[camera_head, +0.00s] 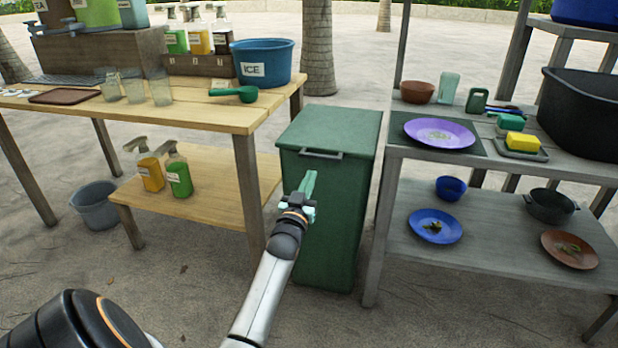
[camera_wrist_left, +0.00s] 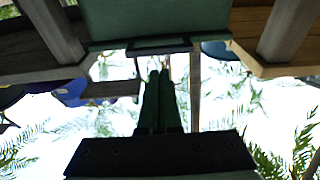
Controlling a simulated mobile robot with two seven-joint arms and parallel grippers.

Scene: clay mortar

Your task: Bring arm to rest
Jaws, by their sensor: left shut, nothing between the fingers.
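My left gripper (camera_head: 306,190) is in the middle of the head view, in front of the green bin. Its arm comes up from the bottom of the picture. The fingers are together with nothing between them. In the left wrist view the gripper (camera_wrist_left: 158,85) points toward bright sky and leaves, its two dark fingers side by side. My right gripper is in neither view.
The green lidded bin (camera_head: 335,135) stands between a wooden table (camera_head: 190,115) on the left and a grey shelf unit (camera_head: 400,152) on the right. A blue ICE tub (camera_head: 280,62) sits on the table. A grey bucket (camera_head: 97,210) stands at left. The sandy ground in front is clear.

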